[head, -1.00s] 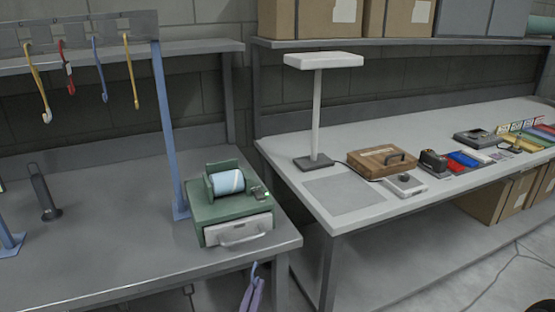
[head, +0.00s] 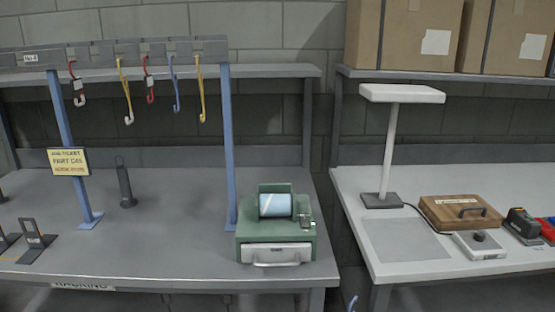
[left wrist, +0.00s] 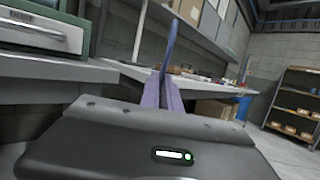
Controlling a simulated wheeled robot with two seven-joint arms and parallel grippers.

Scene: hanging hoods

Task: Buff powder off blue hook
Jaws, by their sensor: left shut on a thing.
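My left gripper (left wrist: 172,95) has purple fingers shut on a slim blue piece (left wrist: 171,45) that looks like a hook. It stands up from the fingers in the left wrist view. In the head view only its blue tip (head: 352,303) shows at the bottom edge, in front of the gap between the benches. Another blue hook (head: 176,84) hangs on the grey rail (head: 110,53), between a red and a yellow hook. No powder can be made out on either. My right gripper is not in view.
A green box (head: 276,233) with a pale blue roll and a drawer stands at the left bench's right end, beside a blue post (head: 228,150). Other red and yellow hooks hang on the rail. The right bench holds a white lamp (head: 402,94) and a wooden case (head: 460,212).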

